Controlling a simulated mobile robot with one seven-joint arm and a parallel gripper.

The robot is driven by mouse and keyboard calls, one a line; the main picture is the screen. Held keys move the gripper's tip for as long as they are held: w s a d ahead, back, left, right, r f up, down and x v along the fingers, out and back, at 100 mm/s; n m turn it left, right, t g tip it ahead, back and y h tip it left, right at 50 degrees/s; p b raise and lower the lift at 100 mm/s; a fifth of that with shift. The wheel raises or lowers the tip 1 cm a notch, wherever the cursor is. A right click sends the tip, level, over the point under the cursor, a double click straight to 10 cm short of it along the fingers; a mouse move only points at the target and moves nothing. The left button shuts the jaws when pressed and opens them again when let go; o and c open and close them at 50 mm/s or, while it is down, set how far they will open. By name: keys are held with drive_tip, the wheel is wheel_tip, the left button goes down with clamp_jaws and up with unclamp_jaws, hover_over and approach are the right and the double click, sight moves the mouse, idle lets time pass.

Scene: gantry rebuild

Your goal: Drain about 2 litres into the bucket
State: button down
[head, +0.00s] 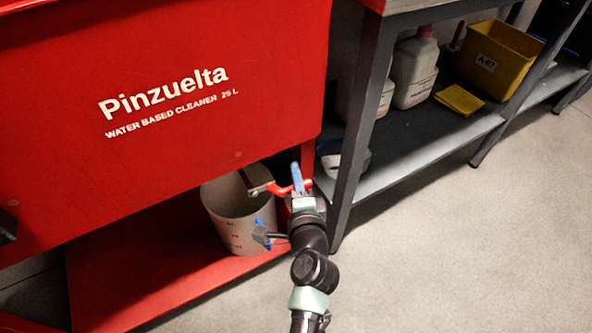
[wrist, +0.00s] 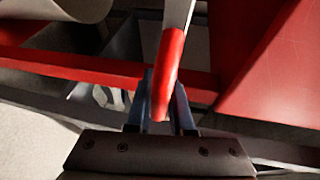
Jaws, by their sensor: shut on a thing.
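The red cleaner tank (head: 165,90) fills the left of the head view. Below it a pale bucket (head: 232,215) with dark marks on its side stands on a red lower shelf. A valve lever with a red handle (head: 278,189) reaches from above the bucket's rim to my gripper (head: 299,182). In the wrist view the red end of the lever handle (wrist: 168,62) lies between the blue fingers of my gripper (wrist: 162,98), which are shut on it. The bucket's wall (wrist: 75,8) probably shows at the top left there. I cannot make out any liquid or its level.
A grey metal bench (head: 420,150) stands to the right, one leg (head: 358,140) close to my gripper. Its lower shelf holds white jugs (head: 413,72), a yellow bin (head: 497,62) and a yellow cloth (head: 459,99). The floor (head: 470,250) at front right is clear.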

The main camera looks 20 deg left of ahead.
wheel_tip(320, 180, down, 5)
drive_tip(key=s+a+m+g+y+p, duration=0.1)
drive_tip(key=s+m+g+p, duration=0.1)
drive_tip(key=m+p, duration=0.3)
drive_tip(key=shift+a+f+g, duration=0.2)
drive_tip(key=shift+a+g, duration=0.05)
drive_tip(key=shift+g, duration=0.45)
drive_tip(key=shift+s, duration=0.1)
drive_tip(key=c, duration=0.8)
unclamp_jaws()
drive_tip(key=p+v, duration=0.5)
drive_tip(key=v, duration=0.7)
drive_tip(key=shift+s+d+r, duration=0.1)
drive_tip(key=shift+s+d, duration=0.2)
